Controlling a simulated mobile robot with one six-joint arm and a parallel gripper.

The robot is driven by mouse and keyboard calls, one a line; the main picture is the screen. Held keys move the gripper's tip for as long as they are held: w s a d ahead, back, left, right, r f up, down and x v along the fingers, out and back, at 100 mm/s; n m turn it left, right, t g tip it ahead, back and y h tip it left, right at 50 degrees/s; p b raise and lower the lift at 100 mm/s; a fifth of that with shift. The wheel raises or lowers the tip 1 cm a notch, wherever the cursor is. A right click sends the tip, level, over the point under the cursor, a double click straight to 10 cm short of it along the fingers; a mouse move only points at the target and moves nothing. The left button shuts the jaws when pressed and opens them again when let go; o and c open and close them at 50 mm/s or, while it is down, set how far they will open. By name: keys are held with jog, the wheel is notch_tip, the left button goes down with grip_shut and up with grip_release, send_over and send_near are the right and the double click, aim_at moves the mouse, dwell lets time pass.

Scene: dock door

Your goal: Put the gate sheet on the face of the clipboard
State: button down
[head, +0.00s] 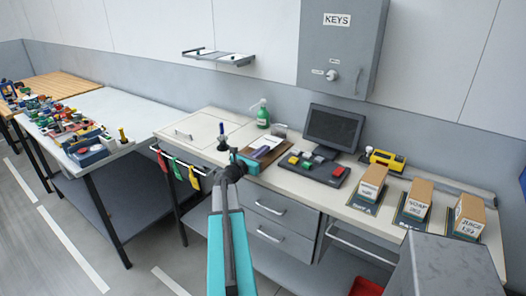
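My arm reaches up from the bottom of the head view to the counter. My gripper (247,161) is at its far end, close to the left side of a brown board that looks like the clipboard (270,153). A pale patch that may be a sheet (272,142) shows at the board's far part; I cannot tell if it is the gate sheet. The fingertips are too small and partly hidden by the wrist, so I cannot tell whether they are open, or whether they touch the board.
A button panel (312,168) and monitor (333,128) stand right of the board. A green spray bottle (263,115) stands behind. Cartons (372,182) line the right counter. A wall shelf (218,57) and key cabinet (341,45) hang above. The counter's left part (197,127) is mostly clear.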

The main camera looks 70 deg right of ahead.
jog(key=shift+a+f+b, duration=0.1)
jog(key=shift+f+b, duration=0.45)
jog(key=shift+f, duration=0.15)
jog(key=c, duration=2.5)
grip_release()
jog(key=o, duration=0.5)
jog(key=shift+f, duration=0.15)
jog(key=shift+r+p, duration=0.6)
jog(key=shift+r+b+v, duration=0.1)
jog(key=shift+b+v, duration=0.7)
jog(key=shift+v, duration=2.2)
jog(key=shift+r+b+v, duration=0.15)
jog(key=shift+b+v, duration=0.6)
jog(key=shift+v, duration=2.2)
